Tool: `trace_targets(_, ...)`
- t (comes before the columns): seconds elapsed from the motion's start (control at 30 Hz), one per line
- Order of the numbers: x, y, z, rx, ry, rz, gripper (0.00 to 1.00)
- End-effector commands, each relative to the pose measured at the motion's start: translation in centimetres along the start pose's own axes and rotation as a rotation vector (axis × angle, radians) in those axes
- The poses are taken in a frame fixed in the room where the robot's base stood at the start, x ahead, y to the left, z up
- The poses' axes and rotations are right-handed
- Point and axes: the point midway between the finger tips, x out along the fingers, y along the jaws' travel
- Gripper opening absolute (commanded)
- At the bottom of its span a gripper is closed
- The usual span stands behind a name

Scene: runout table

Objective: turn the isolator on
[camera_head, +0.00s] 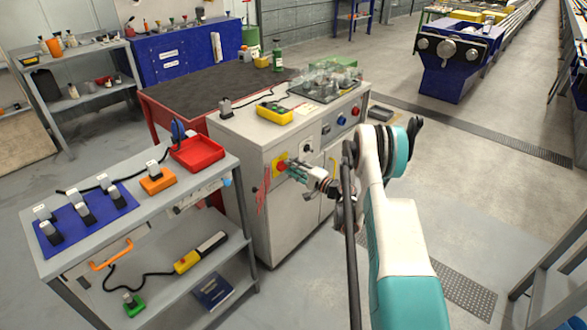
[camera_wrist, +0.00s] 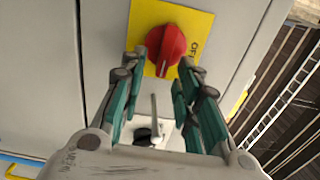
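The isolator is a red rotary knob (camera_wrist: 166,48) on a yellow plate (camera_wrist: 196,24) marked OFF. It is on the front of the grey-white cabinet, and the red knob also shows in the head view (camera_head: 281,166). I cannot tell whether the fingertips touch the knob. In the head view my gripper (camera_head: 292,170) is close in front of the knob, partly covering the plate.
A small lever switch with a black base (camera_wrist: 145,135) is beside the isolator. The cabinet (camera_head: 240,140) carries a yellow pendant (camera_head: 274,112) on top and more buttons on its front. A grey trolley (camera_head: 150,209) with a red tray (camera_head: 197,153) stands to the left.

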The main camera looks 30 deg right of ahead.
Motion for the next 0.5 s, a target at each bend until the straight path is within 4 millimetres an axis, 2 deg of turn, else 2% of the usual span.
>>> trace_targets(0.4,-5.9,0.0,-0.1,0.000,0.003,0.000,0.30)
trace_targets(0.5,-6.8,0.0,-0.1,0.000,0.002,0.000,0.30)
